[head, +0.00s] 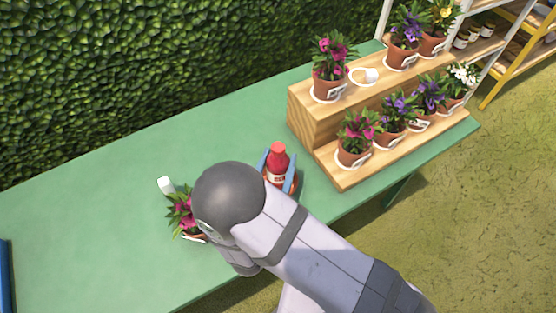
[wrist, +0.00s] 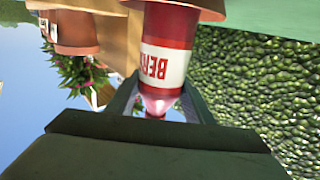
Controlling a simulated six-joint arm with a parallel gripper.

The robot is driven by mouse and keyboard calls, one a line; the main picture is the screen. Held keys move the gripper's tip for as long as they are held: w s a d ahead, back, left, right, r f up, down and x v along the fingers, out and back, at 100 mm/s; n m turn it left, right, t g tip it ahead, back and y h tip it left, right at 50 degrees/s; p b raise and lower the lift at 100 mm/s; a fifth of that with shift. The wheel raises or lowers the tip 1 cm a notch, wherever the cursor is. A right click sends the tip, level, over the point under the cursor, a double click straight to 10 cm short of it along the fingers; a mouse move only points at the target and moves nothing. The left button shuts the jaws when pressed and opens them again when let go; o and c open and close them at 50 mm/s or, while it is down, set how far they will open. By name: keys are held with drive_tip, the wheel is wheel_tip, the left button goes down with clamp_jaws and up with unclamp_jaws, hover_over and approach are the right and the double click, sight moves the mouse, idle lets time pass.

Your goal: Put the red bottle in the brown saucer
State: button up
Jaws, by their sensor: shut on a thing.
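The red bottle (head: 278,155), with a white label, stands upright on the right part of the green table. It also shows in the wrist view (wrist: 170,30), where its label is large and close. My gripper (head: 277,174) is shut on the bottle, with one blue finger on each side of it. The brown saucer (head: 292,193) shows only in part around the bottle's foot; its rim is at the top edge of the wrist view (wrist: 212,10). The bottle's foot is at the saucer, but I cannot tell if it touches the bottom.
A pink-flowered pot (head: 182,212) is left of my arm, partly hidden. The table's left part (head: 80,220) is clear; a hedge (head: 120,80) lies behind.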

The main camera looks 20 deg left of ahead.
drive_tip(key=shift+f, duration=0.1)
drive_tip(key=o, duration=1.4)
drive_tip(key=shift+s, duration=0.25)
drive_tip(key=s+b, duration=0.2)
drive_tip(key=s, duration=0.9)
drive_tip(key=shift+s+b, duration=0.3)
drive_tip(key=shift+r, duration=0.2)
